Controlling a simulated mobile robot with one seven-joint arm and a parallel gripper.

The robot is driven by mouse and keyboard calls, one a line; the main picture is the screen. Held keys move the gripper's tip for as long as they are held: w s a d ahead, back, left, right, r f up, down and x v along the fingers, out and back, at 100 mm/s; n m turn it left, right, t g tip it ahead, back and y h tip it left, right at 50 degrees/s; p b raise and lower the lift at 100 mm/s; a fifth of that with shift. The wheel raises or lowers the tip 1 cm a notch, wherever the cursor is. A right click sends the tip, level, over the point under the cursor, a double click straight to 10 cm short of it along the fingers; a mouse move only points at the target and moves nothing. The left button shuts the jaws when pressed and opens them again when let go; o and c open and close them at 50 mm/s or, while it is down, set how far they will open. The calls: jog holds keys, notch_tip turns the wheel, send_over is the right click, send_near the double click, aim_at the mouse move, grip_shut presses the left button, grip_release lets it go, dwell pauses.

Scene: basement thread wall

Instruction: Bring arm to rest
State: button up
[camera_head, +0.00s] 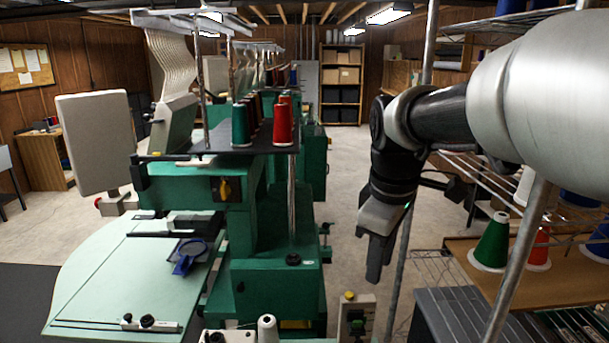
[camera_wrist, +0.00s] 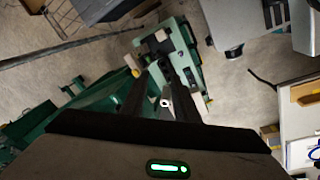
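My arm comes in from the right in the head view, bent at a dark elbow and hanging downward. My gripper (camera_head: 374,270) points at the floor in the open aisle, to the right of the green embroidery machine (camera_head: 270,290) and apart from it. In the wrist view my gripper (camera_wrist: 156,72) shows two dark fingers with a gap between them. Nothing is held in it; background shows through the gap.
A slanted metal pole (camera_head: 400,265) stands close beside my gripper. At right, a wooden shelf (camera_head: 457,250) holds a green thread cone (camera_head: 492,243) and a red one (camera_head: 539,248). Thread cones (camera_head: 281,120) stand on the machine. Clear concrete floor (camera_head: 345,180) lies behind.

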jog(key=s+m+t+p, duration=0.1)
jog(key=s+m+t, duration=0.2)
jog(key=s+m, duration=0.7)
jog(key=s, duration=0.4)
jog(key=shift+s+f+m, duration=0.15)
jog(key=shift+s+m, duration=0.15)
jog(key=shift+s, duration=0.1)
